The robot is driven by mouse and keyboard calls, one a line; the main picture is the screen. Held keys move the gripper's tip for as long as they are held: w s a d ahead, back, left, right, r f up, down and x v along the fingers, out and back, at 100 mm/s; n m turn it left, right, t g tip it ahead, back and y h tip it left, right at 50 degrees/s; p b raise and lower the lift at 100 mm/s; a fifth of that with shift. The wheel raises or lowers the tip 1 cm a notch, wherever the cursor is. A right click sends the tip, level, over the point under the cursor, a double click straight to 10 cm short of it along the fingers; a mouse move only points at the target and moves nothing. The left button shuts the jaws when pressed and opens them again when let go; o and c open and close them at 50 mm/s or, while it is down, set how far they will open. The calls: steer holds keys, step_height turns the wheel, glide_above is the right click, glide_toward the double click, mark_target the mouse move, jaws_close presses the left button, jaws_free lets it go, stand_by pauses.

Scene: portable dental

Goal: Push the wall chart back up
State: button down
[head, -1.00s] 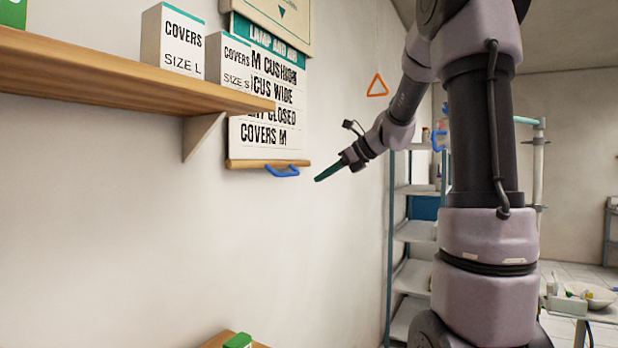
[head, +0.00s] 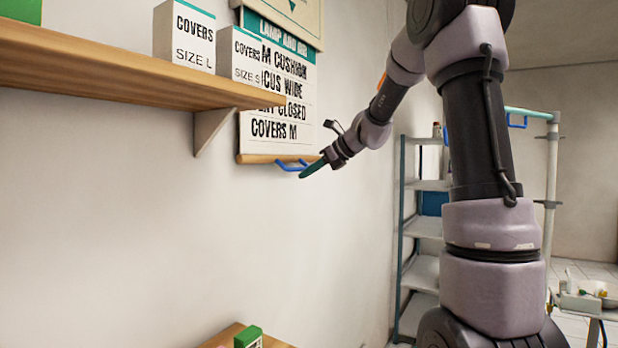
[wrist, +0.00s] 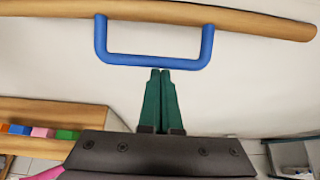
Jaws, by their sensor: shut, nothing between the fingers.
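The wall chart (head: 275,105) hangs on the wall with printed lines showing, its left part hidden by the shelf and boxes. A wooden bar (head: 262,158) runs along its bottom edge and also shows in the wrist view (wrist: 260,22). A blue handle (head: 287,166) hangs from the bar; in the wrist view the U-shaped handle (wrist: 150,61) is whole. My gripper (head: 304,175) has green fingers and is at the handle in the head view. In the wrist view my gripper (wrist: 160,72) is shut and empty, its tips just below the handle's crossbar; I cannot tell if they touch.
A wooden shelf (head: 120,78) with white cover boxes (head: 187,38) juts out left of the chart. A shelving rack (head: 420,235) stands behind my arm. A lower wooden surface (head: 225,336) holds a green box (head: 247,337). The wall below the chart is clear.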

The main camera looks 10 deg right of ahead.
steer(key=shift+r, duration=0.1)
step_height(320, 180, up, 37)
stand_by(0.6)
steer(key=shift+r, duration=0.1)
stand_by(0.3)
